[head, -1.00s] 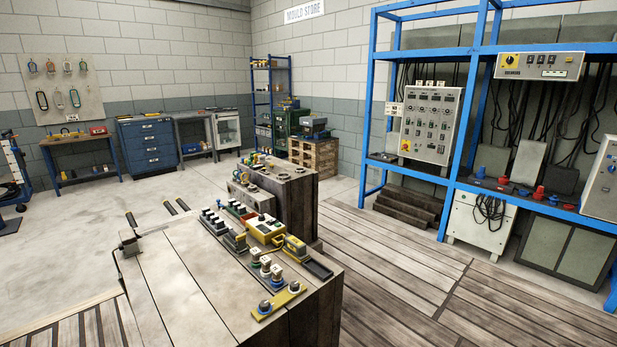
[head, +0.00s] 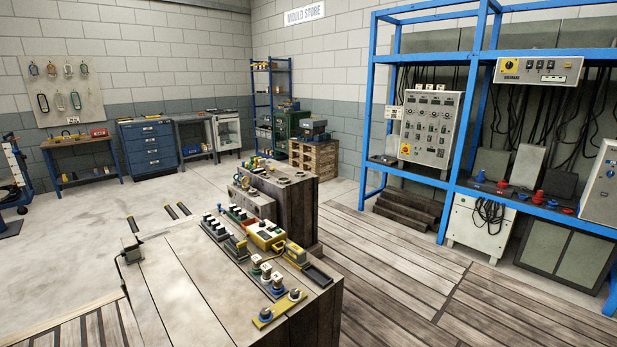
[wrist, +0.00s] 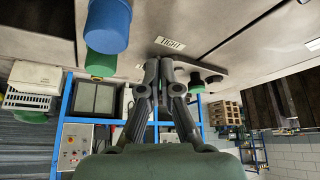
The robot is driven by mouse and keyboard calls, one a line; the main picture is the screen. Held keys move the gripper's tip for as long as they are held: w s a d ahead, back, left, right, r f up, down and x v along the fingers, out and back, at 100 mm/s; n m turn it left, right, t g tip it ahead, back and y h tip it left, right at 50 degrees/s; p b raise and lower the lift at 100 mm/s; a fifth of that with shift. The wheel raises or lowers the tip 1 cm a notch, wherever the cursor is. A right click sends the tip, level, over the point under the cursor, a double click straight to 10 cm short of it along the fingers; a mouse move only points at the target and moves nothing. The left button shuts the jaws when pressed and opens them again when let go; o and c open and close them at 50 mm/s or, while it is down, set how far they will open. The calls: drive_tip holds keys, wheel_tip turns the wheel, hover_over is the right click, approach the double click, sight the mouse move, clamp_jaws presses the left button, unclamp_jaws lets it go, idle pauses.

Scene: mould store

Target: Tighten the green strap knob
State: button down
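In the head view, a row of small capped knobs (head: 266,272) stands near the front right corner of the worn bench top (head: 190,290). They are too small to tell the green strap knob apart with certainty. The wrist view is upside down. It shows a green cylindrical knob (wrist: 100,63) at upper left, partly hidden behind a larger blue knob (wrist: 108,25). My gripper (wrist: 160,66) is in the middle of the wrist view, fingertips close together and nothing visible between them. It is to the right of both knobs and apart from them. My gripper is out of the head view.
A label reading "TIGHT" (wrist: 170,43) lies just beyond the fingertips. Another green thing (wrist: 32,117) shows at far left of the wrist view. A yellow box (head: 266,236) and other small fittings crowd the bench's right side.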

drive_tip(key=shift+w+a+p, duration=0.2)
drive_tip(key=shift+a+p, duration=0.1)
drive_tip(key=shift+a, duration=0.1)
drive_tip(key=shift+s+a+r+p, duration=0.1)
drive_tip(key=shift+r+p, duration=0.05)
drive_tip(key=shift+p, duration=0.4)
drive_tip(key=shift+s+a, duration=0.15)
wheel_tip(320, 180, up, 6)
drive_tip(key=p, duration=0.5)
drive_tip(key=shift+p, duration=0.4)
